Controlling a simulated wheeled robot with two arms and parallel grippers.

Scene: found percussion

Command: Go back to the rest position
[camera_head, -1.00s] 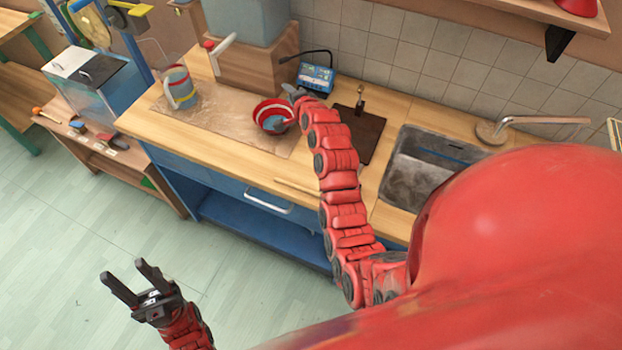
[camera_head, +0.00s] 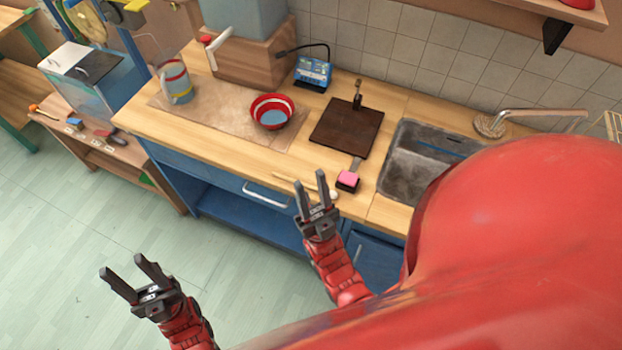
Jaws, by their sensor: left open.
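My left gripper (camera_head: 135,277) is open and empty over the green floor at the lower left, apart from the counter. My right gripper (camera_head: 310,196) is open and empty at the front edge of the counter, its fingers pointing up in the picture. Its fingertips appear close to the handle of a mallet-like stick (camera_head: 300,184) on the counter; I cannot tell the height between them. Both arms are drawn in toward my red body.
A sink (camera_head: 425,160) lies to the right. The floor (camera_head: 75,220) at left is clear.

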